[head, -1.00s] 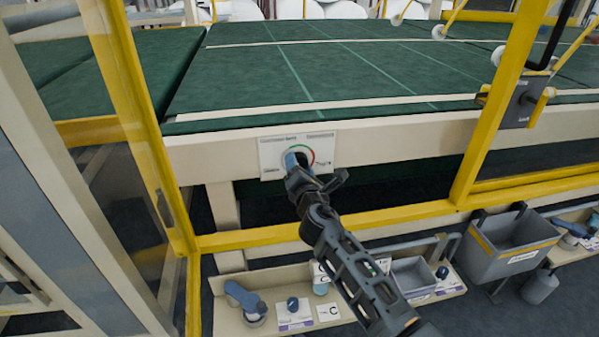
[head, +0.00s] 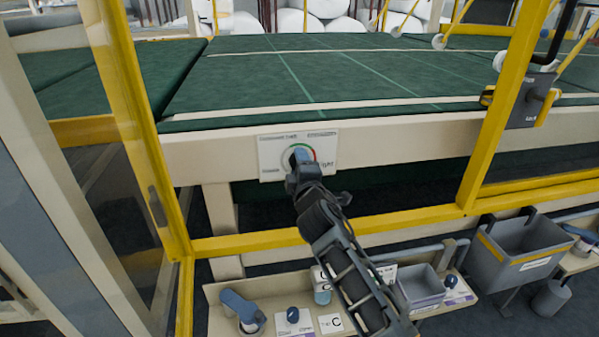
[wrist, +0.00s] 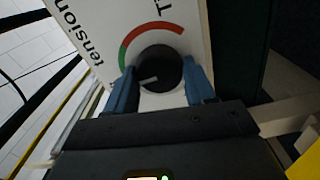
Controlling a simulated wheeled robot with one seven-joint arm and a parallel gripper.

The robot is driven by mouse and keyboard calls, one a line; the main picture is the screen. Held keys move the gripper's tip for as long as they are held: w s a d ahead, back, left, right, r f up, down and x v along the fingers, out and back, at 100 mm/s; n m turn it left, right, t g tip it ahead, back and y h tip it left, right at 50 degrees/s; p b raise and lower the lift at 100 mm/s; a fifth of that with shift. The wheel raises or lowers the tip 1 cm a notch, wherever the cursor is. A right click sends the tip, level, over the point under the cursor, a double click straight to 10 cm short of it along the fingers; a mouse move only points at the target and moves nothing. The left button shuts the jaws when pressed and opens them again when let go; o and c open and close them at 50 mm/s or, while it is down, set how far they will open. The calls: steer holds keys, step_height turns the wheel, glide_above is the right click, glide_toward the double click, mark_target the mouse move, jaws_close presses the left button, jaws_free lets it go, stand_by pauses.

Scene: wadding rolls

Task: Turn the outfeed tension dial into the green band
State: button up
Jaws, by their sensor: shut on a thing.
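The outfeed tension dial is a round black knob (wrist: 160,70) with a pale pointer line, on a white label plate (head: 325,152) fixed to the cream beam. An arc beside the knob has a green band (wrist: 126,50) and a longer red band (wrist: 158,29). In the wrist view the pale line points toward the lower left, away from the green band. My gripper (wrist: 161,88) is shut on the knob, one blue finger on each side. In the head view my gripper (head: 298,160) covers most of the dial.
A yellow guard frame (head: 350,228) surrounds the opening my arm reaches through, with a post (head: 500,110) to the right. Below is a cream shelf (head: 222,318) with small items, and a grey bin (head: 520,245) at right. The green conveyor bed (head: 330,75) lies behind.

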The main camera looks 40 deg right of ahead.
steer(key=shift+d+m+b, duration=0.1)
steer(key=shift+m+b, duration=0.5)
steer(key=shift+m, duration=0.5)
steer(key=o, duration=1)
steer(key=shift+o, duration=0.2)
steer(key=shift+s, duration=0.1)
steer(key=v, duration=0.7)
steer(key=shift+s+a, duration=0.3)
